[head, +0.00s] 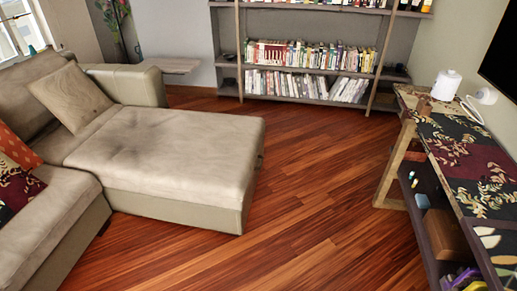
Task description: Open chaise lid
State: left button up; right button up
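The chaise (220,194) is the long beige section of the sofa, reaching out into the room at the left of the head view. Its padded top, the lid (175,150), lies flat and level on the base, so it looks closed. A small dark spot (260,161) shows on the chaise's right end; I cannot tell what it is. Neither of my grippers is in view.
A beige cushion (70,97) leans on the sofa's backrest. Open wood floor (310,190) lies between the chaise and the console table (422,138) on the right. A bookshelf (312,47) stands along the back wall.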

aim_at(238, 205)
jog(key=i+l, duration=0.1)
jog(key=l+u, duration=0.1)
jog(key=l, duration=0.2)
jog(key=i+l, duration=0.25)
jog(key=i, duration=0.25)
jog(key=i+l, duration=0.3)
jog(key=i, duration=0.15)
jog(key=i+l+u, duration=0.1)
jog(key=i+l, duration=0.15)
jog(key=i, duration=0.25)
